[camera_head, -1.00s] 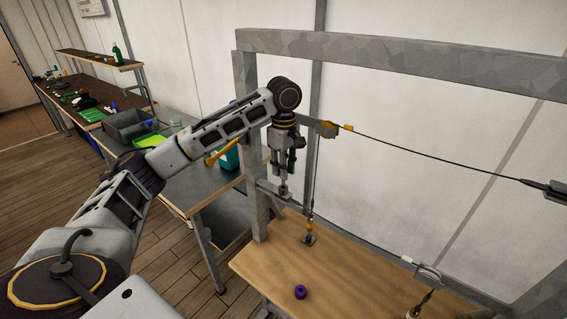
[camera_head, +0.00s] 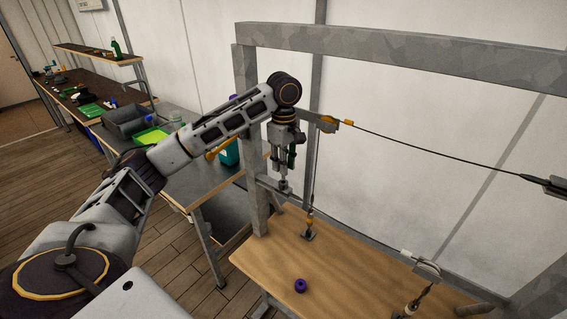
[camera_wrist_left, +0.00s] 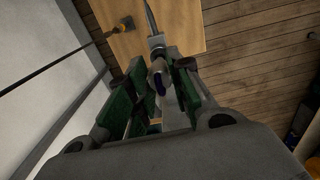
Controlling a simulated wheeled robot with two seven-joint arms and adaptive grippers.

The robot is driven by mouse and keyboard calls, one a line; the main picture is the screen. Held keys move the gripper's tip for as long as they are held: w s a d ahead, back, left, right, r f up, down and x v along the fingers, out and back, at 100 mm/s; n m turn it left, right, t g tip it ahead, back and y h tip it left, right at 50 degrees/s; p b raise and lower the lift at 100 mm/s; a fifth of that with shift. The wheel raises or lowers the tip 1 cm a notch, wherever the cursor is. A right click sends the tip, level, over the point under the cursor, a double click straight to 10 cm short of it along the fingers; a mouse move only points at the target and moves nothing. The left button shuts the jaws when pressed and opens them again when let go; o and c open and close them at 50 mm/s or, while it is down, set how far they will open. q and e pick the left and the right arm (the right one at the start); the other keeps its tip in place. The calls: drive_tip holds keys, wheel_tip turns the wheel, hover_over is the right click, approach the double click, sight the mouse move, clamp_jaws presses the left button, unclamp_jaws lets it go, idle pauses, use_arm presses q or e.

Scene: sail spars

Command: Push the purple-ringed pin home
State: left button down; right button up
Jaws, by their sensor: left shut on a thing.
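My left gripper (camera_head: 284,184) hangs down beside the grey frame's left post, above the wooden table. It is shut on a small grey metal piece (camera_wrist_left: 157,62), which shows between the green-sided fingers in the left wrist view. A dark purple patch (camera_wrist_left: 160,84) shows on it there, so it may be the purple-ringed pin; the fingers hide much of it. A small purple ring-shaped piece (camera_head: 300,286) lies apart on the wooden table. I cannot tell how deep the held piece sits in anything. My right gripper is not in view.
The grey frame (camera_head: 380,48) spans above the wooden table (camera_head: 345,268). A dark cable (camera_head: 430,154) runs right from an orange fitting (camera_head: 328,121). A vertical line ends at a foot on the table (camera_head: 308,235). A pulley fitting (camera_head: 428,269) stands at lower right.

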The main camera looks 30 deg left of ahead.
use_arm(q)
drive_tip(key=shift+f, duration=2)
idle(0.8)
drive_tip(key=c, duration=1.2)
unclamp_jaws()
drive_tip(key=shift+r, duration=3.75)
